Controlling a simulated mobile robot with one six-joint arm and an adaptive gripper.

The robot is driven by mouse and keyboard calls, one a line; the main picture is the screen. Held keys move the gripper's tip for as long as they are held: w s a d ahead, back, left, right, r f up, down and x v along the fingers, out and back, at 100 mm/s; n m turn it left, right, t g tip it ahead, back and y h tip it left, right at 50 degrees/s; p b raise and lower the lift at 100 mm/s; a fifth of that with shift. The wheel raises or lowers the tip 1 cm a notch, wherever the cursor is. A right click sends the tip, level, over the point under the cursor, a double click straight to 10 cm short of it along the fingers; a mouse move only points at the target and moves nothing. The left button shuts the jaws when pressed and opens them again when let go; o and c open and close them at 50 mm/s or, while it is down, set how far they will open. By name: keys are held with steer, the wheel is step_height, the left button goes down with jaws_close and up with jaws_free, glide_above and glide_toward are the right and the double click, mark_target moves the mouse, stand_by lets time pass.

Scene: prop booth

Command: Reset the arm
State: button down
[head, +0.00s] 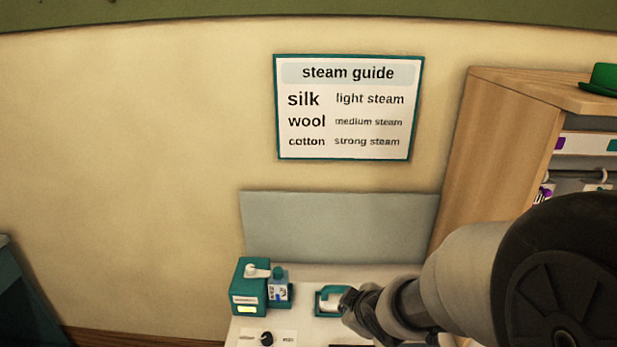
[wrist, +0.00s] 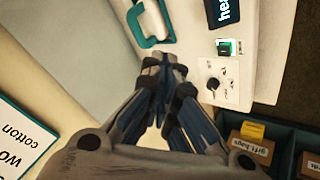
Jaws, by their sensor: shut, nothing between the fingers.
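My gripper (head: 350,302) shows in the head view at the lower middle, over the white worktop, with my arm reaching in from the right. In the wrist view the fingertips (wrist: 165,62) are together and hold nothing. A teal-framed thing with a handle (head: 326,292) lies just left of my gripper in the head view. It also shows in the wrist view as a teal handle (wrist: 144,38), beyond the fingertips; I cannot tell whether they touch it.
A dial (wrist: 213,84) and a green switch (wrist: 229,47) are beside my gripper. Labelled bins (wrist: 250,148) sit lower right. A wooden cabinet (head: 490,130) stands right, under a green hat (head: 603,80).

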steer(key=s+d+r+m+h, duration=0.2)
steer(key=s+d+r+m, duration=0.4)
steer(key=s+r, duration=0.3)
steer(key=s+r+m+g, duration=0.1)
steer(key=s+m, duration=0.1)
steer(key=s, duration=0.5)
steer(key=s+a+r+m+g, duration=0.1)
steer(key=s+r+m+g, duration=0.1)
steer(key=s, duration=0.6)
steer(key=shift+s+r+m+y, duration=0.15)
steer(key=shift+r+m+y, duration=0.15)
steer(key=shift+m, duration=0.4)
